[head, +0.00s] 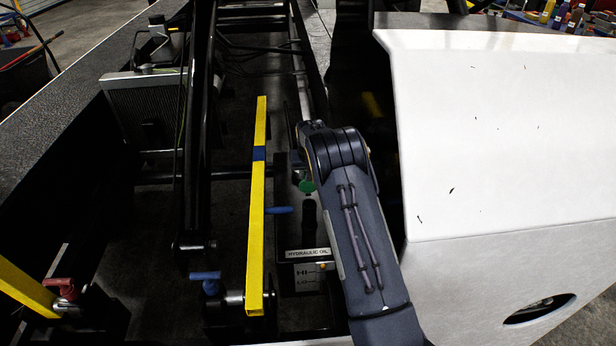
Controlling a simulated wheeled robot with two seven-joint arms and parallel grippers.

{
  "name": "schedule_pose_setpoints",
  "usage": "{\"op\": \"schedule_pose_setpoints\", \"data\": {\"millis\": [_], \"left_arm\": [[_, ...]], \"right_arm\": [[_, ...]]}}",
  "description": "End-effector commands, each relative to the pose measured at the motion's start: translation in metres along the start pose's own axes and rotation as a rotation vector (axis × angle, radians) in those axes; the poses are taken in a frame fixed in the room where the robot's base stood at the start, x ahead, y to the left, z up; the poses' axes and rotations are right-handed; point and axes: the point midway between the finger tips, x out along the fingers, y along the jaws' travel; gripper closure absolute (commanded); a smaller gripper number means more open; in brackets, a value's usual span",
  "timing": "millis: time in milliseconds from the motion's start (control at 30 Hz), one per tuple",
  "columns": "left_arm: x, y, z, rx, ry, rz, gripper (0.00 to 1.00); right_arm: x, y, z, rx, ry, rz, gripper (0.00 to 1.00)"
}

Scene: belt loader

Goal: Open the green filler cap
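The green filler cap (306,186) shows as a small green patch on the dark hydraulic oil tank, above the white label "HYDRAULIC OIL" (307,253). One of my arms, which I take for the right, reaches in from the bottom right of centre and covers the area just right of and above the cap. The fingers of that gripper are hidden behind the arm or lost in the dark. I cannot tell whether they touch the cap. My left gripper is not in view.
A yellow bar (257,205) with a blue band stands left of the tank. A blue lever (279,211) lies just below the cap. A blue-handled valve (206,282) and a red-handled valve (63,288) are lower left. A white panel (500,130) fills the right side.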

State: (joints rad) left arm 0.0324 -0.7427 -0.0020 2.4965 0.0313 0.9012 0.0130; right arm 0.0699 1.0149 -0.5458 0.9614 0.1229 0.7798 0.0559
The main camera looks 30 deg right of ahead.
Motion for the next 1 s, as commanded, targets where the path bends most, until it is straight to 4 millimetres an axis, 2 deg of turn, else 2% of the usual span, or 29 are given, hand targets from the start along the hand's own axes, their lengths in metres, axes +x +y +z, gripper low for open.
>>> {"op": "schedule_pose_setpoints", "data": {"millis": [367, 933, 967, 1000], "left_arm": [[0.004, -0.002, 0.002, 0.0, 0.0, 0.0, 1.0], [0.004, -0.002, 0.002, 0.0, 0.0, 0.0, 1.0], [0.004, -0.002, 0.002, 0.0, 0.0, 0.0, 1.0], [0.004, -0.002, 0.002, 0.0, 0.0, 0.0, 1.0]], "right_arm": [[0.008, 0.001, -0.016, 0.001, 0.007, 0.001, 1.0], [0.01, 0.0, -0.017, 0.0, 0.005, 0.001, 1.0], [0.01, 0.0, -0.017, 0.0, 0.005, 0.001, 0.72], [0.01, 0.0, -0.017, 0.0, 0.005, 0.001, 0.67]]}}
